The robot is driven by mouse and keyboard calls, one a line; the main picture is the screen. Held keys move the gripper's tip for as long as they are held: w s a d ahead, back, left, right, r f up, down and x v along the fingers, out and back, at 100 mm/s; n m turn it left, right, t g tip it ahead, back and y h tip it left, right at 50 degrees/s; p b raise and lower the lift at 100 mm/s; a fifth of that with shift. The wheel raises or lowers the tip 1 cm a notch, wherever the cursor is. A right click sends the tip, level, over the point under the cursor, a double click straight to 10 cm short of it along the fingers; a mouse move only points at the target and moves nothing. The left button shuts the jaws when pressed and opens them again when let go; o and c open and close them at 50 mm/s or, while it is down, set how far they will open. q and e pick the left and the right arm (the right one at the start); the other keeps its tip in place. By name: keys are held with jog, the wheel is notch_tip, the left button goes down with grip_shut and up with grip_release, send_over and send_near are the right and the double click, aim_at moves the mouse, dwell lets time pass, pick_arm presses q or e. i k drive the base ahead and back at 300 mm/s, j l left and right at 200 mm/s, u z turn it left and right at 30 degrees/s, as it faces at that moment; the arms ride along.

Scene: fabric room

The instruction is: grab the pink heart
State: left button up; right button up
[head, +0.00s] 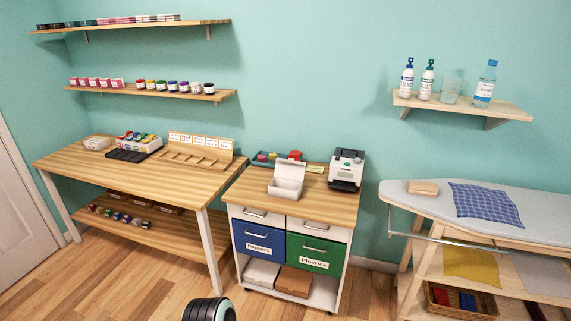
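I cannot make out a pink heart in the head view. A row of pink boxes (97,83) sits on the lower left wall shelf.
A wooden worktable (75,162) with a bottle rack, a dark pad and a wooden organizer stands at left. A white label printer (346,170) is on the cabinet's right side. An ironing board (412,205) stands at right. Wooden floor (130,270) in front is clear.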

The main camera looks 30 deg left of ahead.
aim_at(262, 159)
jog(key=i+j+u, duration=0.15)
jog(key=i+j, duration=0.4)
jog(key=j, duration=0.2)
jog(key=i+j+u, duration=0.15)
jog(key=i+j, duration=0.4)
jog(key=j, duration=0.2)
